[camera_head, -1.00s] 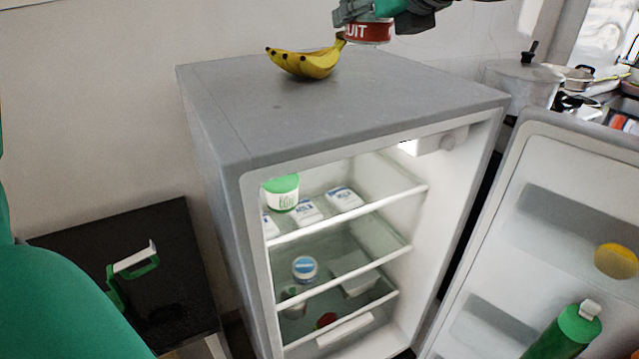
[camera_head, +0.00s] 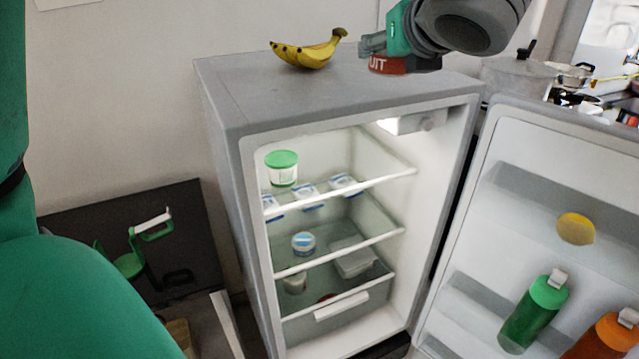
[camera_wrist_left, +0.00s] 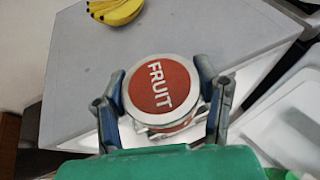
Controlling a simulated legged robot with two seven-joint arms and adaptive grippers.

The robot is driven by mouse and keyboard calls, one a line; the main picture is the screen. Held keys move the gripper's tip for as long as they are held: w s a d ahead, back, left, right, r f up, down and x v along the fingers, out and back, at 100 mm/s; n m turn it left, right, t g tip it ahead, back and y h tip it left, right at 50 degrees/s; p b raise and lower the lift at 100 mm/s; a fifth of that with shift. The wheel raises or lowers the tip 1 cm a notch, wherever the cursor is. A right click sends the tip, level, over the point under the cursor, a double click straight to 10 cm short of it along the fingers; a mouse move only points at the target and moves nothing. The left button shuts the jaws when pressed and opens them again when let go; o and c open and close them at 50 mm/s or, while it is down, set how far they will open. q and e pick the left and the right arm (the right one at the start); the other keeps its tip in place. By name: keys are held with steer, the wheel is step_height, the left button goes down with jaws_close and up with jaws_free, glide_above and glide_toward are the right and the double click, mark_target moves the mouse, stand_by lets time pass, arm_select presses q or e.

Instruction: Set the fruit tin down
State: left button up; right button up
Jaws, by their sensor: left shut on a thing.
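The fruit tin (camera_head: 400,66) has a red label with white letters. My left gripper (camera_head: 385,45) is shut on it at the top of the head view, over the right part of the grey fridge top (camera_head: 290,88). In the left wrist view the tin's round red lid (camera_wrist_left: 160,85) reads FRUIT and sits between the two fingers of the gripper (camera_wrist_left: 160,78). I cannot tell whether the tin's base touches the fridge top. My right gripper is not in view.
Bananas (camera_head: 308,50) lie on the fridge top left of the tin; the surface between is clear. The fridge door (camera_head: 560,190) stands open at right, with bottles in its shelves. A metal pot (camera_head: 520,75) stands behind at right.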

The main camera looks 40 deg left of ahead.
arm_select(q)
steer(key=w+d+f+m+t+h, duration=0.1)
steer(key=f+m+h, duration=0.4)
steer(key=f, duration=0.5)
steer(key=w+d+f+m+t+h, duration=0.1)
steer(key=d+f+m+t+h, duration=0.2)
steer(key=f, duration=0.7)
steer(key=d+m+h, duration=0.1)
steer(key=m+h, duration=0.1)
steer(key=shift+w+d+t+h, duration=0.3)
steer(key=shift+d+t+h, duration=0.1)
steer(key=shift+a+r, duration=0.1)
steer(key=shift+r, duration=0.1)
